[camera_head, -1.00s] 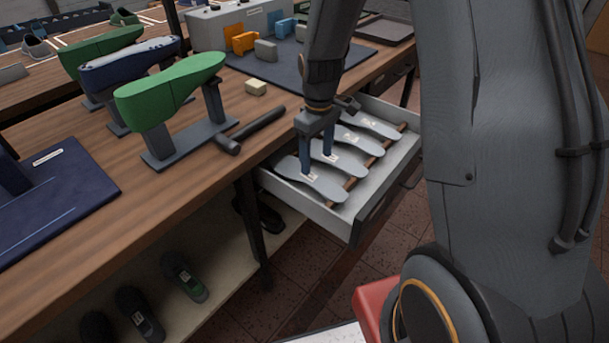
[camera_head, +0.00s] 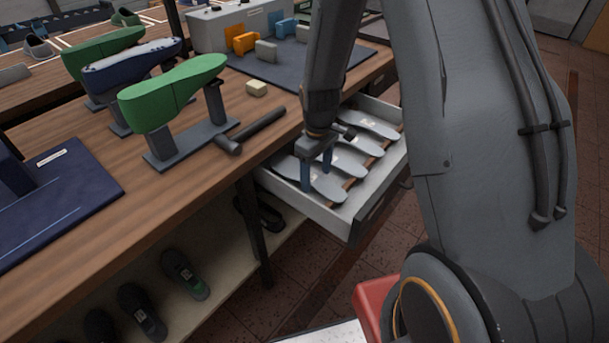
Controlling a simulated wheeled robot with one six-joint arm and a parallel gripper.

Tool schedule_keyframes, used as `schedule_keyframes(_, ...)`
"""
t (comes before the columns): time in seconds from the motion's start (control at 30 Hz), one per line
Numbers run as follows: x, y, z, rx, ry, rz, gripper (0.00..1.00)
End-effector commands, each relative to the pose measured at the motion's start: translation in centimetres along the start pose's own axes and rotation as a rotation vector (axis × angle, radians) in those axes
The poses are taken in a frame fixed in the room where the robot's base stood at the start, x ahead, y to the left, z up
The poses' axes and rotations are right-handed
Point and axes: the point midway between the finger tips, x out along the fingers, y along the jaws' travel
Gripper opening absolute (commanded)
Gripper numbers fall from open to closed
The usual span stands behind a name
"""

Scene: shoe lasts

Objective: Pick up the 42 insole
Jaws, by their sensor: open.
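Several grey insoles lie side by side in an open drawer (camera_head: 330,227). Small pale labels on them are too small to read, so I cannot tell which one is 42. My gripper (camera_head: 316,176) points down over the nearest insole (camera_head: 328,187), at the left end of the row. Its two blue fingers are apart, one by each side of that insole near its middle. I cannot tell whether they touch it. The fingers and wrist hide part of this insole and its label. The other insoles, such as the second one (camera_head: 345,164) and the farthest one (camera_head: 372,125), lie behind it.
A brown divider bar runs under the insoles. The wooden workbench (camera_head: 95,250) carries a green shoe last (camera_head: 172,92) on a stand and a dark hammer (camera_head: 250,132) near the drawer. Shoes stand on the lower shelf. A red thing (camera_head: 369,305) lies at the bottom.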

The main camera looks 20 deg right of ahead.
Motion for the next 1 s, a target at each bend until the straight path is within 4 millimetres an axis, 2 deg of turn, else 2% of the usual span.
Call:
schedule_keyframes(0.63,0.48,0.00,0.01,0.000,0.000,0.000,0.65)
schedule_keyframes(0.67,0.48,0.00,0.01,0.000,0.000,0.000,0.64)
schedule_keyframes(0.9,0.47,0.00,0.01,0.000,0.000,0.000,0.23)
schedule_keyframes(1.0,0.47,0.00,0.01,0.000,0.000,0.000,0.21)
